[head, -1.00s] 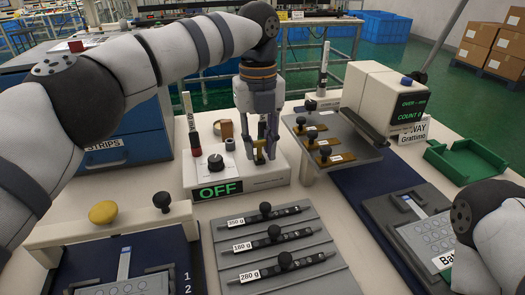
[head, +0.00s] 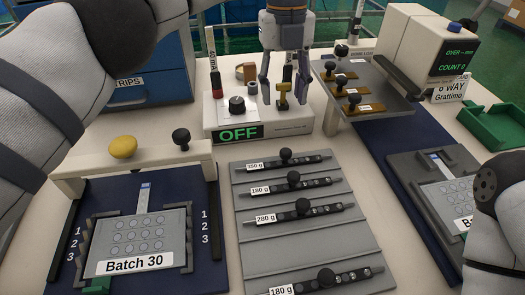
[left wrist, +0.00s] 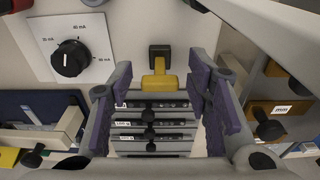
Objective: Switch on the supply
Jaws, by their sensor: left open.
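The supply (head: 300,125) is a low cream box with a green OFF display (head: 239,133), a black dial (head: 236,104) and a yellow lever switch (head: 283,97). My left gripper (head: 283,101) points down over the right part of the box, open, with a finger on each side of the lever. In the left wrist view the yellow lever (left wrist: 160,80), on its black mount (left wrist: 160,52), shows between the spread fingers (left wrist: 157,105); the fingers look apart from it. The dial (left wrist: 70,62) is at upper left there. My right gripper is out of view.
A red-and-black marker-like post (head: 214,78) stands by the supply's left end. A raised shelf with black knobs (head: 376,101) is close on the right. A grey rack of labelled weight bars (head: 300,228) lies in front. A blue STRIPS cabinet (head: 150,60) stands behind left.

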